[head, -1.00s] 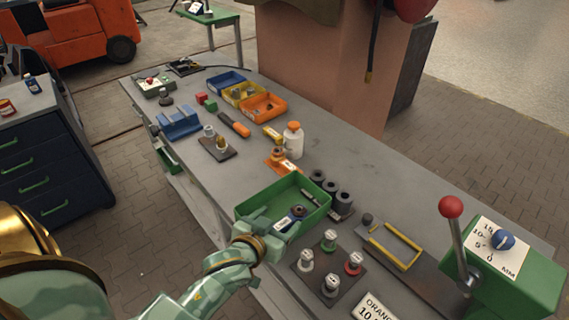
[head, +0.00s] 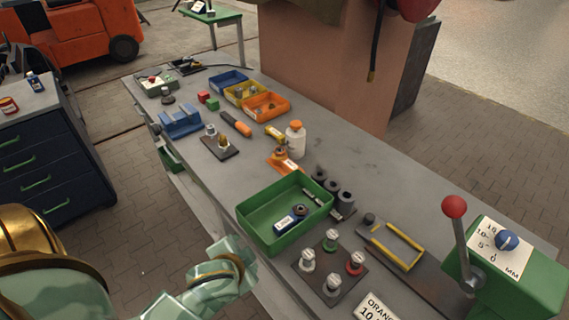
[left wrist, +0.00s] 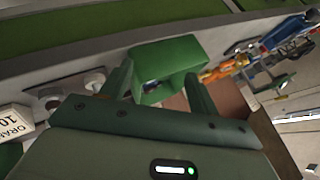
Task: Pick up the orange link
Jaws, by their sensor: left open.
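The orange link (head: 284,161) lies on the grey bench, just beyond the green tray (head: 254,242) and beside a white bottle with an orange cap (head: 295,139). A dark round part stands on it. My left gripper (head: 238,250) is at the bench's near edge, left of the tray and well short of the link. In the left wrist view its two fingers (left wrist: 160,92) are apart, with a green tray-like shape (left wrist: 180,50) ahead between them. Orange items there are too small to identify surely. My right gripper is not in view.
A blue labelled part (head: 290,220) lies in the green tray. Dark cylinders (head: 332,186) stand right of it. A plate with several capped pegs (head: 308,260) is in front. A red-knobbed lever (head: 455,208) rises at right.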

